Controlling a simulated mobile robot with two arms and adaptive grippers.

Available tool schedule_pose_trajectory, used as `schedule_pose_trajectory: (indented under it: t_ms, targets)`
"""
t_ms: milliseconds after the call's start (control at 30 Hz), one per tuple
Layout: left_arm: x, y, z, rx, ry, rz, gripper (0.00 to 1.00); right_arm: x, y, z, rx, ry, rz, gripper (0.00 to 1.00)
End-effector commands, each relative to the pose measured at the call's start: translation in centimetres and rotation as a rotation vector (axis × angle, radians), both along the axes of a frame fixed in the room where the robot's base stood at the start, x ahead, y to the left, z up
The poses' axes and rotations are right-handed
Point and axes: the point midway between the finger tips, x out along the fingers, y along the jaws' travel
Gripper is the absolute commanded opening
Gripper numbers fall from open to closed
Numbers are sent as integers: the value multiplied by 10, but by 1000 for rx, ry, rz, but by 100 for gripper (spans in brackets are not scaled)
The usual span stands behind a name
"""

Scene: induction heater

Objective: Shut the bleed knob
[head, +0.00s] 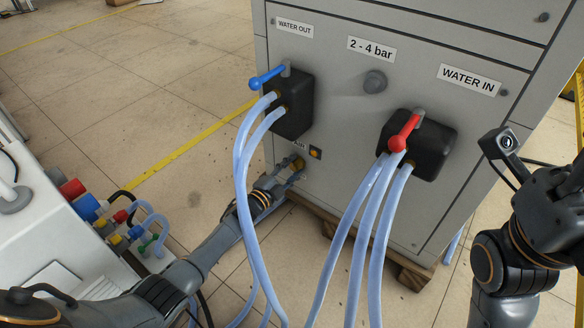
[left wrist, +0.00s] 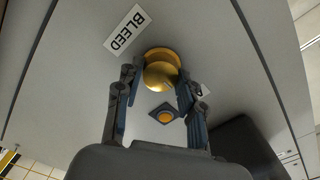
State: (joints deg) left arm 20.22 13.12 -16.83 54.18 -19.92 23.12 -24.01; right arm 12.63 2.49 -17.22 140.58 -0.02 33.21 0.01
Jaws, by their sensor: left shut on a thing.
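The bleed knob (left wrist: 160,75) is a round brass knob on the grey cabinet panel, next to a BLEED label (left wrist: 126,31) in the left wrist view. My left gripper (left wrist: 158,88) has its two fingers on either side of the knob and is shut on it. In the head view my left gripper (head: 291,174) reaches the lower left of the cabinet front, and the knob (head: 298,163) shows partly beyond the fingers. My right arm shows at the right edge of the head view; its fingers are not visible.
An orange indicator (head: 315,153) sits beside the knob. Blue hoses (head: 243,190) hang from the WATER OUT block (head: 296,105) close to my left arm. More hoses (head: 365,215) hang from the WATER IN block (head: 436,150). A white unit with coloured connectors (head: 88,208) stands at left.

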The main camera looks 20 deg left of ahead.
Motion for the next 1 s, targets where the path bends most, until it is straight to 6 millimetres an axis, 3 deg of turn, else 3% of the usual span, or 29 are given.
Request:
schedule_pose_trajectory:
  t_ms: [367,400,500,833,1000]
  targets:
    - [0,1,-1,-8,4,3,7,3,0,-4,-2,17,-1,40]
    - [0,1,-1,-8,4,3,40,3,0,-4,-2,17,-1,40]
    - [0,1,0,-8,4,2,61,3,0,-4,-3,17,-1,40]
    - [-1,1,-1,-6,3,1,61,1,0,-1,-7,4,-3,40]
    - [-14,6,-1,-6,3,1,61,1,0,-1,-6,6,-2,40]
